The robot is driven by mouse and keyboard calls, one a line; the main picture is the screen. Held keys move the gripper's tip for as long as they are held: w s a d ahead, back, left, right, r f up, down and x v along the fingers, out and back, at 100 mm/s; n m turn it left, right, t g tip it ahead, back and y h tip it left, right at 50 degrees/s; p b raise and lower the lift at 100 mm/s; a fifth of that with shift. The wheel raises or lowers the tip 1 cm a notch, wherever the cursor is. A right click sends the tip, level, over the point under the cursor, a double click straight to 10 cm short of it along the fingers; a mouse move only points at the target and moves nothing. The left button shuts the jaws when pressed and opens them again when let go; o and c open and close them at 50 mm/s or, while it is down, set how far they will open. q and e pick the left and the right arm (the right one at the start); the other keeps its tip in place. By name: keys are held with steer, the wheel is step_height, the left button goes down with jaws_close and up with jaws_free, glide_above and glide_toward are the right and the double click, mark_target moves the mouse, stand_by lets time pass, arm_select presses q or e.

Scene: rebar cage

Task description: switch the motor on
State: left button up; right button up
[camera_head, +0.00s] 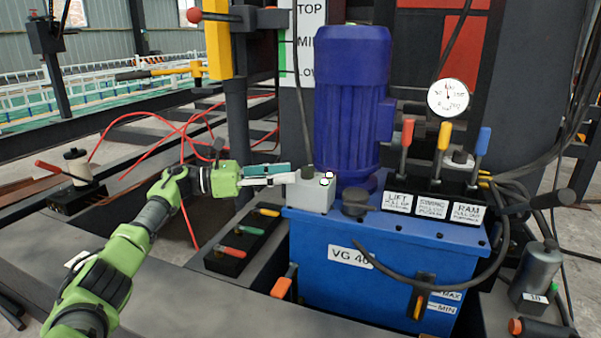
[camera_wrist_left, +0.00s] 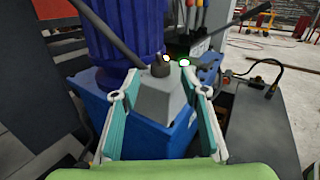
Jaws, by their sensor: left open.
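The motor (camera_head: 350,105) is a tall blue ribbed cylinder on a blue tank, also at the upper left of the left wrist view (camera_wrist_left: 108,45). A small grey box (camera_head: 311,197) sits beside its base. Two small light round spots, one with green, show at the box's right side (camera_head: 327,180). A dark cable enters the box's top. My left gripper (camera_head: 291,178) reaches in from the left, with its fingertips at the box. In the left wrist view the open fingers (camera_wrist_left: 160,94) stand on either side of the grey box (camera_wrist_left: 158,104); contact is unclear. My right gripper is not in view.
The blue tank (camera_head: 390,262) carries labelled levers, with red, yellow and blue handles (camera_head: 443,137), and a dial gauge (camera_head: 449,97). A black hose (camera_head: 440,287) loops over its front.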

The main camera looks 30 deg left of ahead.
arm_select(q)
steer(key=v, duration=0.5)
stand_by(0.5)
